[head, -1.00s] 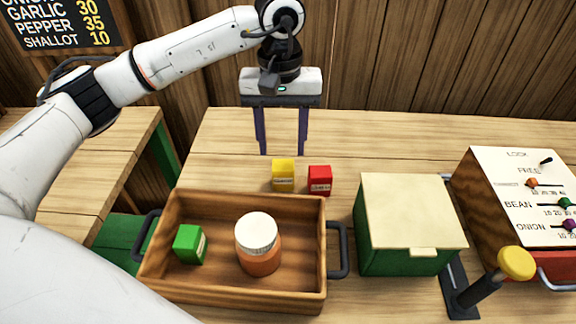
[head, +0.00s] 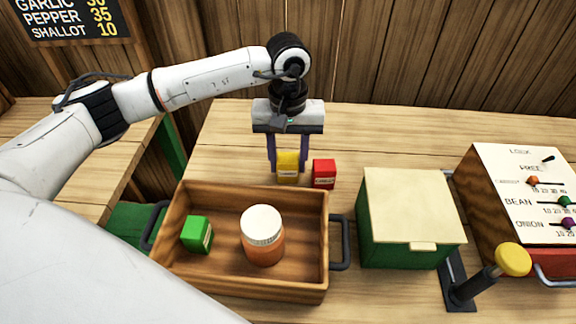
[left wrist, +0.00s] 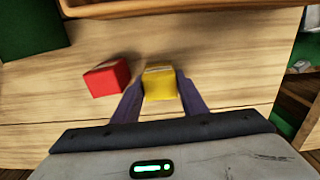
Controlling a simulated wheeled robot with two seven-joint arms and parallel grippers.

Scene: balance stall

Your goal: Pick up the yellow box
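The yellow box (head: 288,167) stands on the table behind the wooden tray, just left of the red box (head: 324,174). My left gripper (head: 288,170) points down with one finger on each side of the yellow box. In the left wrist view the yellow box (left wrist: 160,84) sits between the two fingertips (left wrist: 160,80), very close to both. I cannot tell whether the fingers press on it or leave a narrow gap. The box appears to rest on the table. The red box (left wrist: 106,78) is just outside one finger. My right gripper is not in view.
The wooden tray (head: 235,289) in front holds a green box (head: 196,234) and an orange jar with a white lid (head: 263,237). A green bin with a cream lid (head: 410,215) and a slider panel (head: 528,190) stand to the right. The table behind is clear.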

